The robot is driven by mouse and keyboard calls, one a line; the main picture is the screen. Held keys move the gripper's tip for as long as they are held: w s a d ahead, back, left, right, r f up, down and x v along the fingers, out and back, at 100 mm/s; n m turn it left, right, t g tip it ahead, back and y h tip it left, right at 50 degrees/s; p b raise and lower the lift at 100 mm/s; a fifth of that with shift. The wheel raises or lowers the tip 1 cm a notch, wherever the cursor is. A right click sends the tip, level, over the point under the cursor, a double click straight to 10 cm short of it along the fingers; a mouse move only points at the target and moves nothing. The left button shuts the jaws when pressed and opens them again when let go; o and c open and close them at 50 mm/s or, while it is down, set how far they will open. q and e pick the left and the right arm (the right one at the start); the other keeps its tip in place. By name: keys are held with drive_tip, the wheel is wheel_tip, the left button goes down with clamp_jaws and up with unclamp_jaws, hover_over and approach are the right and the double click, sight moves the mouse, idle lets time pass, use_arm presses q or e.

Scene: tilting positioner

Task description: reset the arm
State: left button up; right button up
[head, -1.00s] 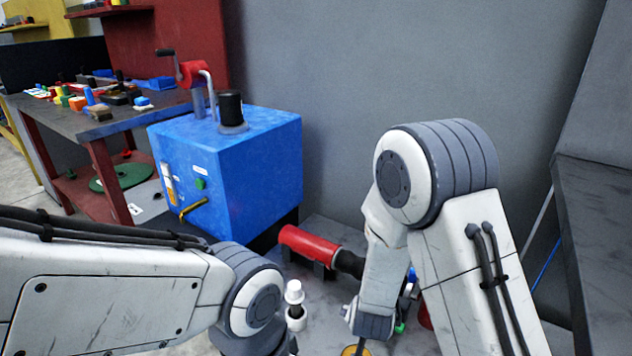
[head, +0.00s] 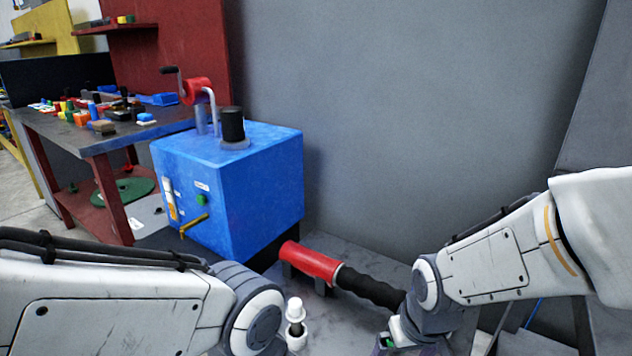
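My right arm (head: 495,265) reaches in from the right edge, and its grey joint (head: 428,285) is by the dark end of a red and black cylinder (head: 312,262). The arm's lower end is partly hidden behind its own links, and I cannot make out its gripper fingers. My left arm (head: 110,305) comes in from the left and ends in a rounded grey joint (head: 258,318) at the lower edge. The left gripper is outside the picture.
A blue box (head: 235,190) with a red crank (head: 197,90) and black knob stands left of centre. A small white-topped item (head: 295,315) stands near my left arm. A cluttered workbench (head: 60,122) is at the left. A grey wall (head: 400,110) closes the back.

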drive_tip(key=s+a+r+n+g, duration=0.1)
drive_tip(key=s+a+r+n, duration=0.15)
drive_tip(key=s+a, duration=0.3)
drive_tip(key=s+a+r+n+g, duration=0.1)
drive_tip(key=s+a+r+n, duration=0.1)
drive_tip(key=s+a+n, duration=0.3)
wheel_tip(320, 180, up, 27)
drive_tip(key=s+m+p, duration=0.1)
drive_tip(key=m+p, duration=0.1)
drive_tip(key=p, duration=2.5)
drive_tip(key=shift+d+y, duration=0.3)
drive_tip(key=shift+d, duration=0.1)
